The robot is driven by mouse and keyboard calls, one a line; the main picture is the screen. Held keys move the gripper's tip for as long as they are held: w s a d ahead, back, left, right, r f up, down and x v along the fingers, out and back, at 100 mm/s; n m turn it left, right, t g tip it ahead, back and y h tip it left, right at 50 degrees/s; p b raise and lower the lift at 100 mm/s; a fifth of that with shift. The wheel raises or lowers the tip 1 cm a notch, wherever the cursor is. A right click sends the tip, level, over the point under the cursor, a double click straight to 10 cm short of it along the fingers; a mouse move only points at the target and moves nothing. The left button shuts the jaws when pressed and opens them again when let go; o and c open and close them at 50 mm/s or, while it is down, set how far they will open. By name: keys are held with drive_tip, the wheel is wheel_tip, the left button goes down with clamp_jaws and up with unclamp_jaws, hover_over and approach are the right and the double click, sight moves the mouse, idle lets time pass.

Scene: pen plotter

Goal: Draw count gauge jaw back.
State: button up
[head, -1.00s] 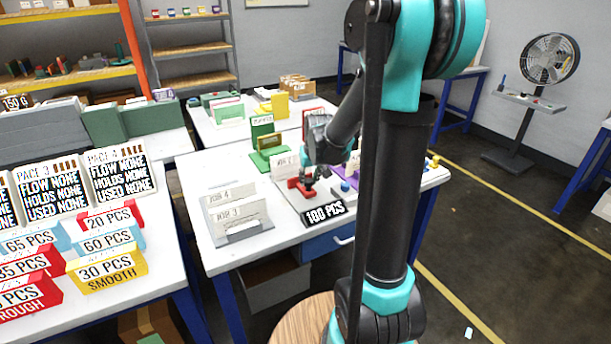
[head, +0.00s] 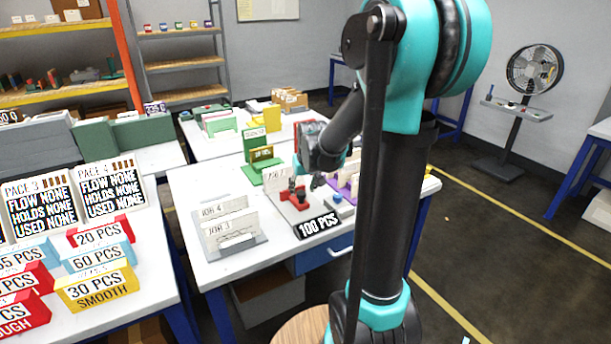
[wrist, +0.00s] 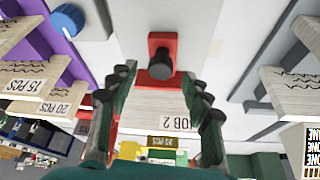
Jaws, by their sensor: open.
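The count gauge shows a black display reading 100 PCS (head: 318,226) at the front edge of the middle table. Its red jaw (head: 297,203) with a black upright knob stands behind the display. In the wrist view the red jaw (wrist: 160,42) and its black knob (wrist: 160,66) are upper centre, with a card marked JOB 2 (wrist: 176,122) below. My gripper (head: 318,180) is open and empty, just above and right of the knob in the head view. In the wrist view my gripper (wrist: 163,84) has its fingers spread to either side below the knob, with no visible contact.
A grey rack with JOB 3 and JOB 4 cards (head: 230,225) stands left of the gauge. A blue knob (wrist: 67,19) and purple rack (wrist: 38,50) are close on the other side. A green stand (head: 262,162) is behind.

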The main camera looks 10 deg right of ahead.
drive_tip(key=v, duration=0.9)
drive_tip(key=shift+s+r, duration=0.25)
drive_tip(key=shift+r, duration=0.1)
drive_tip(key=s+d+f+m, duration=0.1)
drive_tip(key=s+f, duration=1.4)
drive_tip(key=s, duration=0.4)
drive_tip(key=shift+s+d, duration=0.15)
drive_tip(key=shift+d, duration=0.25)
